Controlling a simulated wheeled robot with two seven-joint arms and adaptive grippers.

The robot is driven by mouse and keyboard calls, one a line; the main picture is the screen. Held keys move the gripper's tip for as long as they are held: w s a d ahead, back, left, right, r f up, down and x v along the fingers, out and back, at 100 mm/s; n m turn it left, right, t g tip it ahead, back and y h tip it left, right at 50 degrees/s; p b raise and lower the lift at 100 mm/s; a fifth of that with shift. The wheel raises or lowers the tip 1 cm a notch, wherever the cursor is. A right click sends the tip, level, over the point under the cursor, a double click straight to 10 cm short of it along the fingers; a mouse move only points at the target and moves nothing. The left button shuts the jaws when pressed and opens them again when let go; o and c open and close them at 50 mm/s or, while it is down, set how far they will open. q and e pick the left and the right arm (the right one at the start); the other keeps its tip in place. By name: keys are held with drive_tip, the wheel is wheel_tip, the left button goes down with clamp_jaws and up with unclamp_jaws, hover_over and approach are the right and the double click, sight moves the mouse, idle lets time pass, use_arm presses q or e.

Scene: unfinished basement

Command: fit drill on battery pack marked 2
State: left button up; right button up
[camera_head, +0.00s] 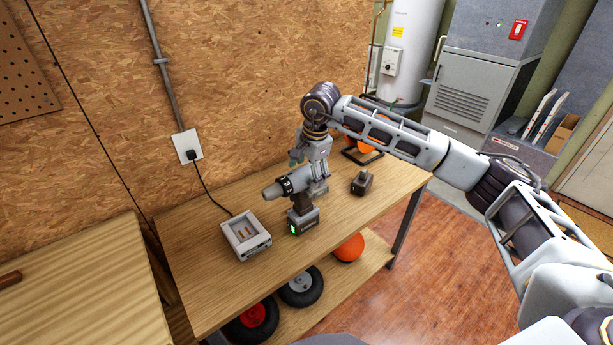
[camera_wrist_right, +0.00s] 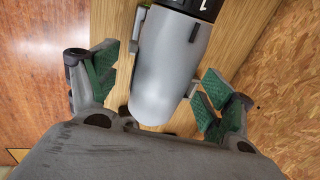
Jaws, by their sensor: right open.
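The drill (camera_head: 273,190) is grey with a dark collar and stands upright on the workbench, its nose pointing left. A dark block with a green light (camera_head: 304,224) is at the foot of its handle. A separate dark battery pack (camera_head: 362,184) sits on the bench to the right; its marking is not readable. My right gripper (camera_head: 310,172) is over the rear of the drill. In the right wrist view the drill's grey body (camera_wrist_right: 168,65) lies between the open green-padded fingers (camera_wrist_right: 160,85), with a gap on each side. A white mark like a 1 shows on its dark band. My left gripper is not in view.
A grey charger (camera_head: 246,236) with a cable to the wall outlet (camera_head: 187,146) sits left of the drill on the wooden bench (camera_head: 190,245). Wheels (camera_head: 300,286) and an orange ball (camera_head: 349,247) are on the lower shelf. The front bench strip is clear.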

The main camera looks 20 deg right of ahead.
drive_tip(key=shift+v, duration=2.8)
drive_tip(key=shift+r, duration=0.2)
